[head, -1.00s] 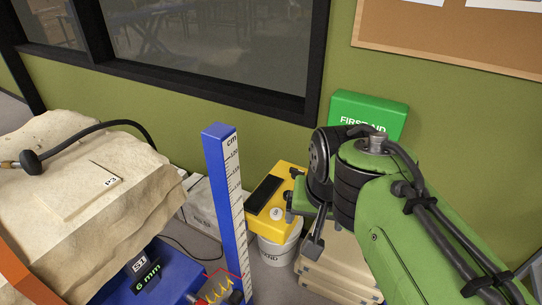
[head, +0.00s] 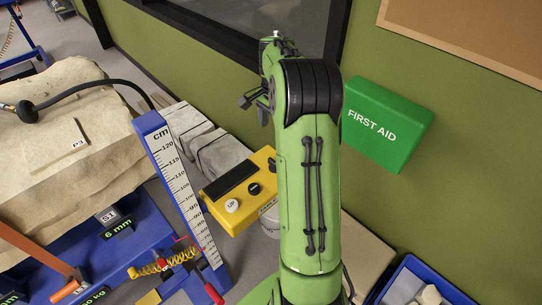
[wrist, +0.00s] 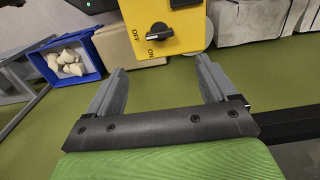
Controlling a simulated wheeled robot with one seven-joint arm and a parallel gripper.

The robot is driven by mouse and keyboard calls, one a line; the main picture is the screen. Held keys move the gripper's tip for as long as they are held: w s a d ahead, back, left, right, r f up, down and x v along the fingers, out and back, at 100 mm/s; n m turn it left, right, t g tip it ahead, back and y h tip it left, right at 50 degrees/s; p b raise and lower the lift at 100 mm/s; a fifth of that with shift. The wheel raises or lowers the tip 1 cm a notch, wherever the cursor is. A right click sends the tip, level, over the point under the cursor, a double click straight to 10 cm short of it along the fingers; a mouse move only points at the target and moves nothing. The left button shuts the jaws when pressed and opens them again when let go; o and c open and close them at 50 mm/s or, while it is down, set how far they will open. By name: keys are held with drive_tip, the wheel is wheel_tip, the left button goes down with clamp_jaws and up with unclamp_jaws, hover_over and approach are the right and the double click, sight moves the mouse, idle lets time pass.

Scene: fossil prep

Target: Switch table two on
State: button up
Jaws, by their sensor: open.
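A yellow control box (head: 222,190) stands at the centre of the head view, its right side hidden behind my arm. It has a dark panel, a white UP button (head: 232,205) and a black knob (head: 255,188). In the wrist view the yellow box (wrist: 188,42) shows at the top, with a black rotary knob (wrist: 158,32) marked OFF and ON; its exact setting is hard to tell. My gripper (wrist: 158,68) is open and empty, its fingers apart below the knob in that view. In the head view my gripper (head: 258,97) is up beyond the box.
A blue lift table (head: 140,245) with a pale fossil block (head: 60,150) and a blue cm scale (head: 180,190) stand left of the box. A green first aid box (head: 385,125) hangs right of my arm. A blue bin (wrist: 67,58) of pale lumps is left in the wrist view.

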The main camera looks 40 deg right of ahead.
wheel_tip(320, 180, down, 14)
drive_tip(key=shift+f+b, duration=0.15)
drive_tip(key=shift+b, duration=0.55)
